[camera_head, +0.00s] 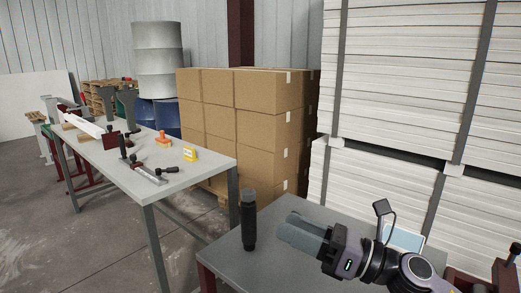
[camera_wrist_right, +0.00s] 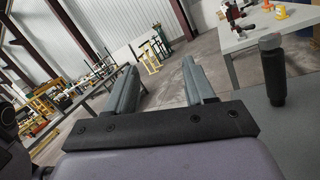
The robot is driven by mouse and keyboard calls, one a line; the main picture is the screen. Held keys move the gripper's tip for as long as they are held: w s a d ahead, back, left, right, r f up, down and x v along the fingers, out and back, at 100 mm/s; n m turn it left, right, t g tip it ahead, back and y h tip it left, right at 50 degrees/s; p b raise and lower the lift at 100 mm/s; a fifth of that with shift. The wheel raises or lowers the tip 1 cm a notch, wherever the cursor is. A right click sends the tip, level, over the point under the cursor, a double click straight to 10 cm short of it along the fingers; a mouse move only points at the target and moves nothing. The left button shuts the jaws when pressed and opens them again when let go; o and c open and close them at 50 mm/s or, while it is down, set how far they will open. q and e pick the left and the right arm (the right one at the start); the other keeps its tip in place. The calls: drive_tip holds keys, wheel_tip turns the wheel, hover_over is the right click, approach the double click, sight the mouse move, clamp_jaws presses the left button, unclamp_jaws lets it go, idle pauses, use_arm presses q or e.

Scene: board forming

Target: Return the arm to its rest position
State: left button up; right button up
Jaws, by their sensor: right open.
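My right gripper (camera_head: 303,233) is above the near grey table (camera_head: 228,262) in the head view, its fingers pointing left. In the right wrist view its two grey fingers (camera_wrist_right: 163,85) stand apart with nothing between them. A black cylindrical tool with a knurled top (camera_head: 248,219) stands upright on the near table, left of the fingertips and apart from them. It also shows at the right of the wrist view (camera_wrist_right: 272,70). My left gripper is in neither view.
A longer grey table (camera_head: 190,181) at the left holds clamps, a yellow item (camera_head: 190,154) and an orange item (camera_head: 163,138). Stacked cardboard boxes (camera_head: 240,105) stand behind. Tall stacks of white boards (camera_head: 405,75) rise behind the near table. Concrete floor (camera_head: 100,240) is open at lower left.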

drive_tip(key=s+d+f+m+t+h, duration=0.3)
drive_tip(key=d+f+m+h, duration=0.5)
drive_tip(key=m, duration=0.9)
drive_tip(key=s+d+f+m+t+h, duration=0.25)
drive_tip(key=d+f+m+h, duration=0.55)
drive_tip(key=m, duration=0.9)
drive_tip(key=s+f+m+g+h, duration=0.1)
drive_tip(key=s+f+m+g, duration=0.45)
drive_tip(key=s, duration=0.55)
drive_tip(key=s+f+m+g+h, duration=0.1)
drive_tip(key=s+f+m+g, duration=0.4)
drive_tip(key=s, duration=0.6)
drive_tip(key=w+a+f+n+t+y+b, duration=0.1)
drive_tip(key=w+f+t, duration=0.5)
drive_tip(key=f, duration=0.6)
drive_tip(key=shift+w+a+n+t+y+b, duration=0.35)
drive_tip(key=shift+w+a+t+y+b, duration=0.05)
drive_tip(key=shift+a, duration=0.2)
